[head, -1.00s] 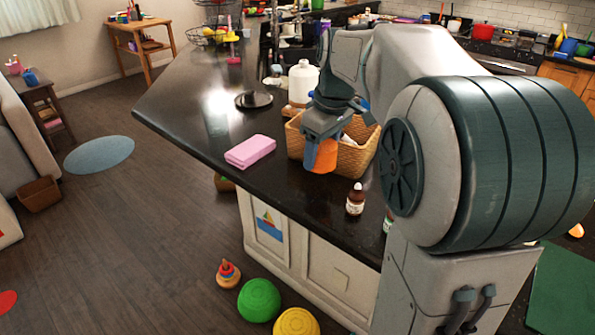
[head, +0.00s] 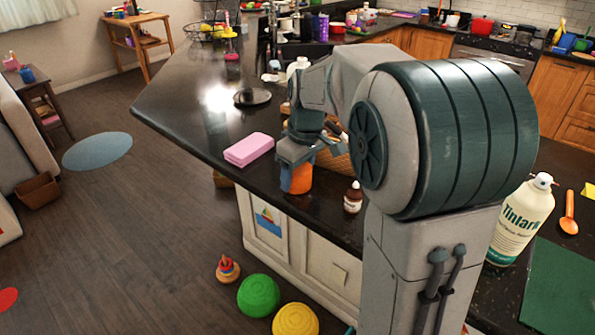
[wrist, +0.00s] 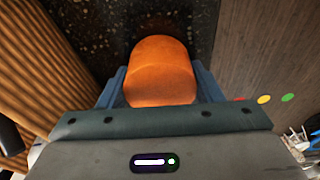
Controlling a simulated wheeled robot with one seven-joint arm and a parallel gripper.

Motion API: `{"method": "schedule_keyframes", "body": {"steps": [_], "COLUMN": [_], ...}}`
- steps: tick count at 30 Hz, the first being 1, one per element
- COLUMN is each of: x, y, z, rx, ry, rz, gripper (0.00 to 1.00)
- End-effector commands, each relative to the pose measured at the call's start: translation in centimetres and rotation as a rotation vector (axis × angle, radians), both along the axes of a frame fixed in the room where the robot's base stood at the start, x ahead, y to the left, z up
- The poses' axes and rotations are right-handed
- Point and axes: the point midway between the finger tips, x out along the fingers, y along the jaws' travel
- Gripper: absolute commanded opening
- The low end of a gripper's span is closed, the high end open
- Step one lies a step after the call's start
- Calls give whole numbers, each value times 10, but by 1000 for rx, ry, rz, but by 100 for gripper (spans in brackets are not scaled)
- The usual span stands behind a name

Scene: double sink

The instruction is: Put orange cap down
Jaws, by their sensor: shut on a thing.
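The orange cap (head: 297,178) is a rounded orange cylinder. My gripper (head: 296,163) is shut on it, near the front edge of the black counter (head: 212,140). The wrist view shows the cap (wrist: 161,72) between the two blue-grey fingers of my gripper (wrist: 160,90), with dark speckled counter beyond it. I cannot tell whether the cap's lower end touches the counter.
A wicker basket (head: 338,160) stands close behind and right of my gripper, and it fills the left of the wrist view (wrist: 50,70). A pink folded cloth (head: 249,149) lies to the left. A small brown bottle (head: 353,197) stands to the right. The counter edge is close.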

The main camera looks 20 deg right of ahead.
Motion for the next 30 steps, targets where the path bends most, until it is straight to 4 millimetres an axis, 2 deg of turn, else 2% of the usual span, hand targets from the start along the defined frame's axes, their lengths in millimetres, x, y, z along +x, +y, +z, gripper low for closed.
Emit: {"method": "schedule_keyframes", "body": {"steps": [1,2,4,13,17,30], "x": [0,0,0,0,0,-11], "y": [0,0,0,0,-1,-8], "z": [-3,-3,-2,-1,8,96], "rx": [0,0,0,0,0,0], "ry": [0,0,0,0,-2,-4], "rz": [0,0,0,0,0,0], "gripper": [38,62,81,81,81,81]}}
